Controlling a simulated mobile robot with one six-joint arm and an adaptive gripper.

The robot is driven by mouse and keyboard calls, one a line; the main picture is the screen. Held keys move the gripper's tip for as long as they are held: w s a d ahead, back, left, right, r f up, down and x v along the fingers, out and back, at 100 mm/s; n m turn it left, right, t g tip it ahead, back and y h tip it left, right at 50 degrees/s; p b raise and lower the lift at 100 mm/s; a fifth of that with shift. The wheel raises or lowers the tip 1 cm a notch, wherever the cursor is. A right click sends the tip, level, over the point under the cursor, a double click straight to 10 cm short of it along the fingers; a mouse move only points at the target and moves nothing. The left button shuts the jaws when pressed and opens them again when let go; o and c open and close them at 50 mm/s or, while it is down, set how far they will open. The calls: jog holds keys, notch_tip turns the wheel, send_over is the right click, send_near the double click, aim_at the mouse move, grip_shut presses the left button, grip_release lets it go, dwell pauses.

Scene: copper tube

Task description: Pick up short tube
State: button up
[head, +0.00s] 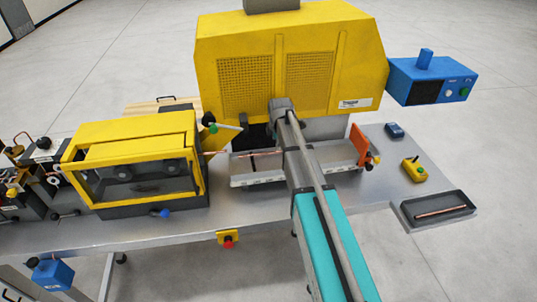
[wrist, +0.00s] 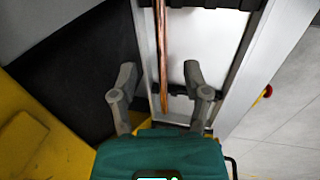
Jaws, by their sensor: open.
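A copper tube (wrist: 162,50) runs lengthwise in the pale tray (wrist: 258,50) in the wrist view, with its near end between my gripper's fingers. My gripper (wrist: 160,84) is open, one finger to each side of the tube and apart from it. Its height above the tube is hard to tell. In the head view the tray (head: 262,182) lies in front of the big yellow machine, with a thin copper tube (head: 240,153) along it, partly hidden by my arm. Another copper tube (head: 441,212) lies in a dark tray (head: 462,224) at the right.
The yellow machine (head: 345,60) stands behind the tray and a yellow-framed windowed machine (head: 135,150) to its left. An orange plate (head: 358,143) stands at the tray's right end. A yellow button box (head: 414,169) sits on the bench. Dark supports (wrist: 197,4) cross the tray.

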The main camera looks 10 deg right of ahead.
aim_at(275, 151)
jog(key=shift+f, duration=0.1)
jog(key=shift+a+b+x, duration=0.2)
jog(key=shift+b+x, duration=2.35)
grip_shut()
